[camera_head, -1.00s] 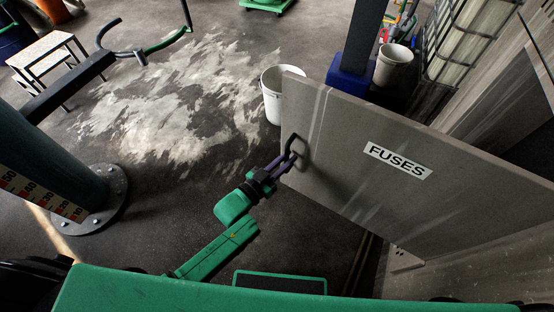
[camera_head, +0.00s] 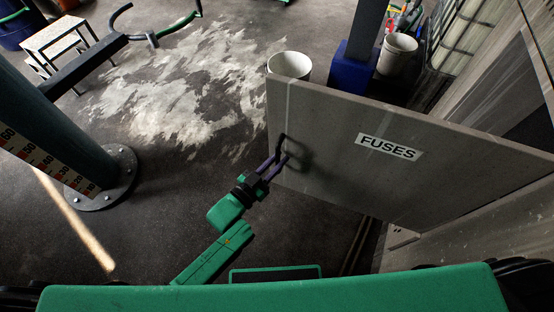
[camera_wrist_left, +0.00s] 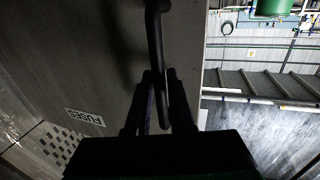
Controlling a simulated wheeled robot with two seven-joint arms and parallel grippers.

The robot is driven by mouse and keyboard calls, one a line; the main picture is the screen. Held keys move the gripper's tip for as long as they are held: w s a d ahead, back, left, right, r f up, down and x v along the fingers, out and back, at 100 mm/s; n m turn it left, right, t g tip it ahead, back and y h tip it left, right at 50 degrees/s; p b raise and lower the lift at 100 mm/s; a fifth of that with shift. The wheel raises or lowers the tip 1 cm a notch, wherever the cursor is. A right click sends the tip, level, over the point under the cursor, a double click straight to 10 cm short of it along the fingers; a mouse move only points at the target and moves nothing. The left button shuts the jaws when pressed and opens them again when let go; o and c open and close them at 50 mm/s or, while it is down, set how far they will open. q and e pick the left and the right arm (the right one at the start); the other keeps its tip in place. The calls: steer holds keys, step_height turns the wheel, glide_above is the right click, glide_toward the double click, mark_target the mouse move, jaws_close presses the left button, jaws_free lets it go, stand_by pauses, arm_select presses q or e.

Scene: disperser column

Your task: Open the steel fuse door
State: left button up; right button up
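The grey steel fuse door (camera_head: 340,140) carries a white FUSES label (camera_head: 389,147) and stands wide open, swung out from the wall at right. Its dark bar handle (camera_head: 281,145) is near the free left edge. My left gripper (camera_head: 279,160) is at this handle. In the left wrist view the handle (camera_wrist_left: 155,35) runs between the two fingers of the left gripper (camera_wrist_left: 160,85), which look closed about it; the exact contact is dark. The door (camera_wrist_left: 100,60) and label (camera_wrist_left: 85,117) also show there. My right gripper is out of view.
A white bucket (camera_head: 289,65) stands behind the door's free edge, another (camera_head: 397,52) farther right beside a blue-based post (camera_head: 352,68). A thick round column (camera_head: 50,120) stands at left, with a small step table (camera_head: 58,38) beyond. The floor between column and door is clear.

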arm_select(q)
steer(key=shift+o, duration=1.2)
steer(key=v, duration=1.4)
steer(key=shift+s+a, duration=0.15)
steer(key=shift+a, duration=0.1)
